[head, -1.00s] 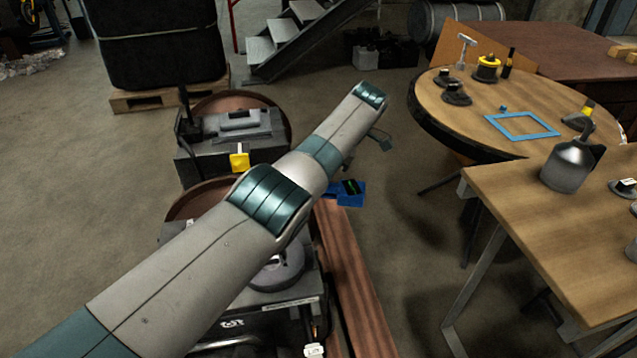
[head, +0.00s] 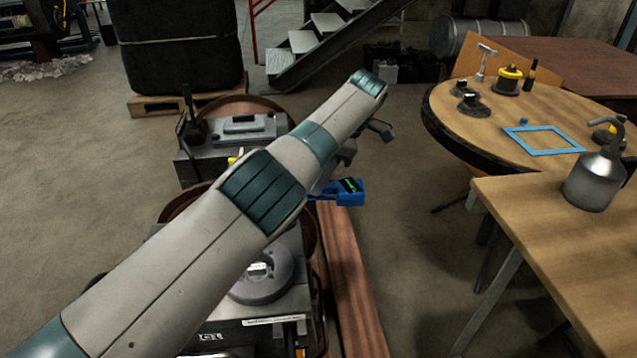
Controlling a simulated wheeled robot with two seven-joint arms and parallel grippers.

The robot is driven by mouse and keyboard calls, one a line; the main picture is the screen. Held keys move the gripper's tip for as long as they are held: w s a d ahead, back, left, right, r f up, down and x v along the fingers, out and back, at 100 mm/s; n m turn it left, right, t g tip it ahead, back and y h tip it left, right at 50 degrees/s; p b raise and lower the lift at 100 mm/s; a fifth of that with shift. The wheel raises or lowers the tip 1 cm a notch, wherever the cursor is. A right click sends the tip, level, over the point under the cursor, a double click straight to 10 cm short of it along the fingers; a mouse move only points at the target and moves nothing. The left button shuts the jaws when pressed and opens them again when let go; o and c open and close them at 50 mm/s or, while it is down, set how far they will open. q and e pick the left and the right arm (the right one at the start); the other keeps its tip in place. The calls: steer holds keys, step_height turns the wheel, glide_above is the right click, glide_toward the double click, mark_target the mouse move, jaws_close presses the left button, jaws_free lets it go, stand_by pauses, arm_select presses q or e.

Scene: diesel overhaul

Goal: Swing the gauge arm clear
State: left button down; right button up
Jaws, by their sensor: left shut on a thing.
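The gauge arm shows as a blue piece (head: 349,192) with a dark screen and green marks, right of my left forearm. A thin blue bar runs left from it toward my left gripper (head: 322,187). My left arm crosses the picture from the lower left and covers much of the engine. The gripper is mostly hidden behind the forearm, and its fingertips are hard to make out. It appears shut on the blue bar. The engine block (head: 285,305) lies under and behind the arm. My right gripper is not in view.
A brown rail (head: 352,285) runs along the engine's right side. A round wooden table (head: 480,125) and a wooden bench (head: 540,240) with a grey can (head: 597,180) stand to the right. A grey box-shaped unit (head: 225,145) is behind the arm. Floor between engine and tables is clear.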

arm_select(q)
steer(key=c, duration=1.7)
jaws_free()
